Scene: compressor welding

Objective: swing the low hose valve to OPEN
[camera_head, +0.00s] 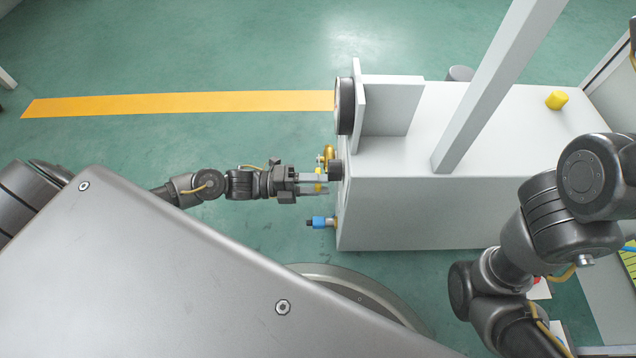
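My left gripper (316,183) reaches from the left to the near left end of the white machine (430,212). Its light grey fingers overlap a small yellow part (318,171), and I cannot tell whether they touch it or are shut on it. Just above are a gold fitting (329,152) and a dark round knob (336,170) on the machine's end. Below is a blue fitting (320,222), clear of the fingers. Which of these is the low hose valve, and its lever position, cannot be made out. My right gripper is out of view.
A dark round gauge-like disc (345,106) on a white plate stands above the fittings. A white post (495,90) rises from the machine, with a yellow cap (557,100) further right. My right arm covers the lower right. Green floor left of the machine is clear, with a yellow stripe (180,103).

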